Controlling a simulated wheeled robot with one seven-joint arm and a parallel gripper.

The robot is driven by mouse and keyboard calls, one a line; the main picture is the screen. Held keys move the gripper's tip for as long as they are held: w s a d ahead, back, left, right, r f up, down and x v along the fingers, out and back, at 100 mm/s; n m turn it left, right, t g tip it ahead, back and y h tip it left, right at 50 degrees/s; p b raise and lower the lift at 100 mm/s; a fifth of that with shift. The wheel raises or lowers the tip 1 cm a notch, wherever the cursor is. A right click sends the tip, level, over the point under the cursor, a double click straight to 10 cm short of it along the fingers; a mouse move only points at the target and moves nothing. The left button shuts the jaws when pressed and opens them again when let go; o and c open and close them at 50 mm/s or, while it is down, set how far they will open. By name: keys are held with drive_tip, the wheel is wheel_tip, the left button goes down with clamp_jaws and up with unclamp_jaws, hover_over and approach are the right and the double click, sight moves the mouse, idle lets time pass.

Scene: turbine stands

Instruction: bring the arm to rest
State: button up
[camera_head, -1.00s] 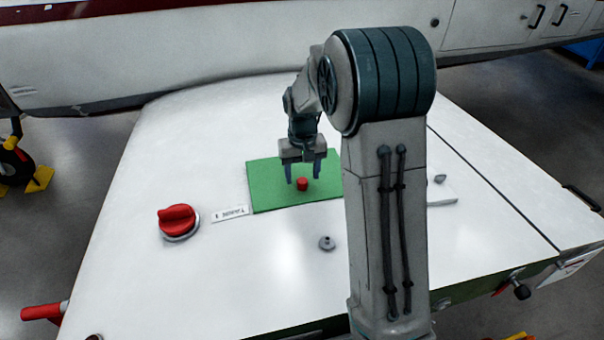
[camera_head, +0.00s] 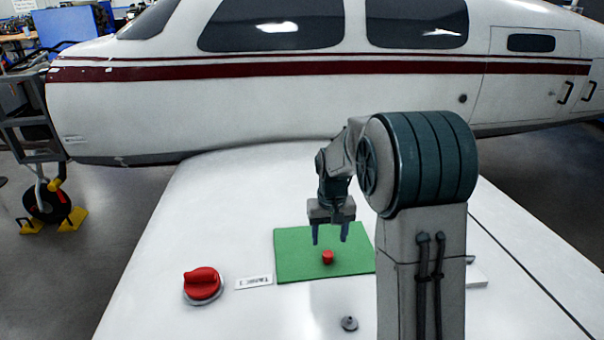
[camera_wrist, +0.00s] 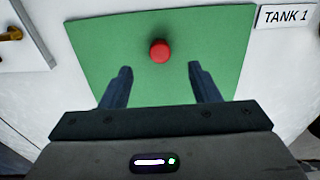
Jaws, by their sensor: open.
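My gripper (camera_head: 330,233) is open and empty above the green mat (camera_head: 295,262) on the white surface. Its two fingers point down, apart from each other. A small red cylinder (camera_head: 328,257) stands on the mat just below the fingertips. In the wrist view the red cylinder (camera_wrist: 160,51) lies beyond the fingertips (camera_wrist: 160,72), with nothing between the fingers. My upper arm hides the mat's right edge in the head view.
A red knob (camera_head: 202,284) and a "TANK 1" label (camera_head: 254,282) are left of the mat. A small grey fitting (camera_head: 349,323) sits in front. A white plate (camera_head: 477,277) lies to the right. An aircraft fuselage (camera_head: 300,90) spans the back.

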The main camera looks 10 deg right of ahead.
drive_tip(key=s+r+t, duration=0.2)
drive_tip(key=s+r, duration=0.7)
drive_tip(key=s, duration=0.2)
drive_tip(key=s+r+t+b, duration=0.1)
drive_tip(key=s, duration=1.3)
drive_tip(key=shift+s+r+t, duration=0.15)
drive_tip(key=shift+t, duration=0.25)
